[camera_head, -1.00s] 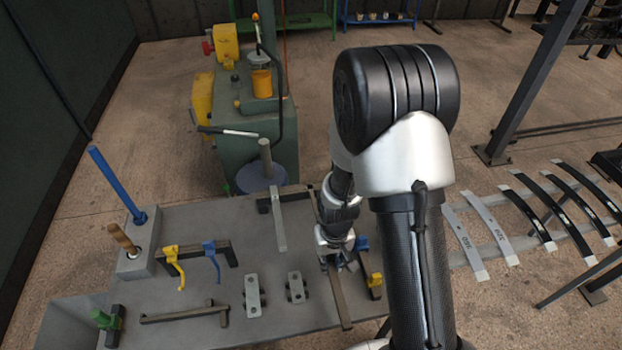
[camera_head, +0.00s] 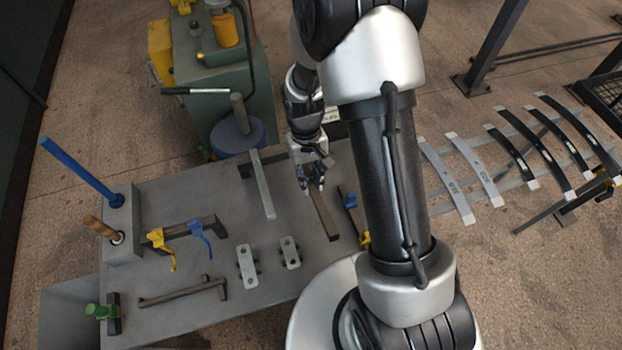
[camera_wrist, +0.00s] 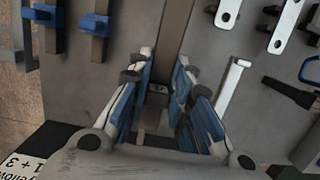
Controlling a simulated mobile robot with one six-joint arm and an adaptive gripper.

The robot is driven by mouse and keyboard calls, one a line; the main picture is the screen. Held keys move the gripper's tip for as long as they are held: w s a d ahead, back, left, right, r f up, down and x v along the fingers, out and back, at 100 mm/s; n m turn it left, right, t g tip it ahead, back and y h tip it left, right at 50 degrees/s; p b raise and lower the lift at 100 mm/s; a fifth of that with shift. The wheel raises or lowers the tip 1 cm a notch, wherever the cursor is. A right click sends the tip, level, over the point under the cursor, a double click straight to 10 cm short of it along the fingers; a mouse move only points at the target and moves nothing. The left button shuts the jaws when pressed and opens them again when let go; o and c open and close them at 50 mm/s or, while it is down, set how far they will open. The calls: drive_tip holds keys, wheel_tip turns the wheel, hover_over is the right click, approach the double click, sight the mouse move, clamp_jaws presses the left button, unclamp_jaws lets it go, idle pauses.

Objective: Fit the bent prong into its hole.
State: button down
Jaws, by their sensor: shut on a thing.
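My gripper (camera_head: 315,185) is at the far right part of the grey bench, pointing down. In the wrist view its blue-padded fingers (camera_wrist: 160,85) are closed about the near end of a dark flat bar (camera_wrist: 160,35). In the head view this bar (camera_head: 324,215) runs from the fingertips toward the bench's near edge. Its gripped end is mostly hidden by the fingers, so I cannot make out a bent prong or its hole there. I cannot tell whether the bar touches the bench top.
Left of my gripper lies a light grey bar (camera_head: 262,185). Two slotted plates (camera_head: 247,267), an angled bar (camera_head: 180,292), and yellow (camera_head: 160,247) and blue clamps (camera_head: 199,230) stand further left. A green machine (camera_head: 215,85) stands behind. Curved leaf springs (camera_head: 475,180) lie right.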

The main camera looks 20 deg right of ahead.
drive_tip(key=shift+w, duration=6.8)
drive_tip(key=shift+f+b, duration=1.5)
drive_tip(key=shift+f, duration=0.55)
drive_tip(key=shift+f+b, duration=0.45)
drive_tip(key=shift+f, duration=0.1)
drive_tip(key=shift+f+b, duration=0.5)
drive_tip(key=shift+f, duration=0.4)
drive_tip(key=c, duration=1.5)
unclamp_jaws()
drive_tip(key=shift+o, duration=0.7)
drive_tip(key=shift+s, duration=0.25)
